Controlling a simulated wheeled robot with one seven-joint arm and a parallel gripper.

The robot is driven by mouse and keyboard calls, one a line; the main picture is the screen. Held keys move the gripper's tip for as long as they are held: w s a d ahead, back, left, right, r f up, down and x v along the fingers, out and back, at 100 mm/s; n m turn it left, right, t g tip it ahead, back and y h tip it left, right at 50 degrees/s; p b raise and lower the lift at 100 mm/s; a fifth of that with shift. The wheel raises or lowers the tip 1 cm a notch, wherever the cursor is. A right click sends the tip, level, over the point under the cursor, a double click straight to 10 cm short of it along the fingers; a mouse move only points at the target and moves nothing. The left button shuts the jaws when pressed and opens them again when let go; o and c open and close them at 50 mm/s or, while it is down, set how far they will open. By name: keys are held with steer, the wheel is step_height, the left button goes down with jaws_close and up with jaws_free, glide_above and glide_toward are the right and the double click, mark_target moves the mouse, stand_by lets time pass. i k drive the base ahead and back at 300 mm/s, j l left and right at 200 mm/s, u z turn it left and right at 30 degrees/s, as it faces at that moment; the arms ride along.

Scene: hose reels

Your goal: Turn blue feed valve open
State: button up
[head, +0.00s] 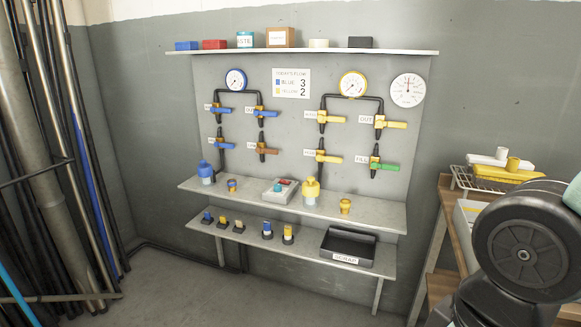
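On the grey wall panel, the left pipe group under a blue-rimmed gauge (236,80) has several valves. The upper-left blue lever (220,109), upper-right blue lever (269,113) and lower-left blue lever (224,144) all point right, roughly level, across their upright pipes. A brown lever (267,151) is at the lower right. The small tags left of the levers are mostly too small to read, so I cannot tell which blue lever is the feed valve. My gripper is not in view; a dark part of my arm fills the lower right, apart from the panel.
The yellow group has an upper-left lever (332,119), an upper-right lever (397,125) and a green lever (385,166). A shelf (382,215) with bottles juts out below. Pipes (45,150) stand at left; a wooden bench (446,195) is at right. The floor before the shelves is clear.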

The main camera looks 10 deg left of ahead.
mark_target(217, 144)
steer(key=i+u, duration=0.35)
steer(key=i+l+u, duration=0.15)
steer(key=i+u, duration=0.2)
steer(key=i+l+u, duration=0.2)
steer(key=i+u, duration=0.15)
steer(key=i+j+u, duration=0.1)
steer(key=i+j, duration=0.2)
steer(key=i, duration=0.15)
steer(key=i+j+u, duration=0.1)
steer(key=i+j, duration=0.15)
steer(key=i, duration=0.25)
